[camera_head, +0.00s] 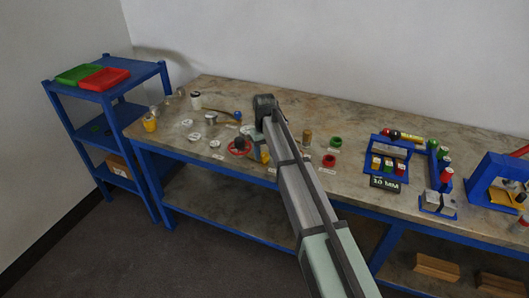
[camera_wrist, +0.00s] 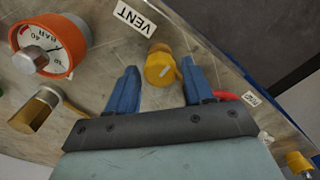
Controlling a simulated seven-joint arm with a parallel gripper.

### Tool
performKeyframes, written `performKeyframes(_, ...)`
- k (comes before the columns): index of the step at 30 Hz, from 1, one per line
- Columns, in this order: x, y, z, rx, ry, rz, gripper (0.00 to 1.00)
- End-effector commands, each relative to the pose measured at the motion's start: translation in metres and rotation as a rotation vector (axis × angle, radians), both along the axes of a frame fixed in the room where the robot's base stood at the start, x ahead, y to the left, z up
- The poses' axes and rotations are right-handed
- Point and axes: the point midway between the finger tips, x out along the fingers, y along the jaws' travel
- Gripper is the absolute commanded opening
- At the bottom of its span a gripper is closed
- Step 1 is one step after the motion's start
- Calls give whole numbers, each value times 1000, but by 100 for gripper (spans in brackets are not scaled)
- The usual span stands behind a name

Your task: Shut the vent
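In the wrist view a yellow knob (camera_wrist: 159,68) with a pale bar mark on its face sits beside a white label reading VENT (camera_wrist: 134,17). My gripper (camera_wrist: 160,64) is open, its two blue fingers on either side of the knob in the picture, with gaps on both sides. I cannot tell how deep the fingers reach around it.
An orange-rimmed gauge (camera_wrist: 45,47) and a brass fitting with a lever (camera_wrist: 38,108) stand left of the knob. A red curved part (camera_wrist: 228,96) is close to the right finger. In the head view a red handwheel (camera_head: 238,147) and several small parts share the bench (camera_head: 340,110).

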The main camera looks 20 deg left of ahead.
Motion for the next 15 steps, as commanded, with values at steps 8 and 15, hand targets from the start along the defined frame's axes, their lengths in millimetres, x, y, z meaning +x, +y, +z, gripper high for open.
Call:
performKeyframes(8, 0, 0, 0, 0, 0, -1, 63)
performKeyframes(15, 0, 0, 10, 1, -1, -1, 63)
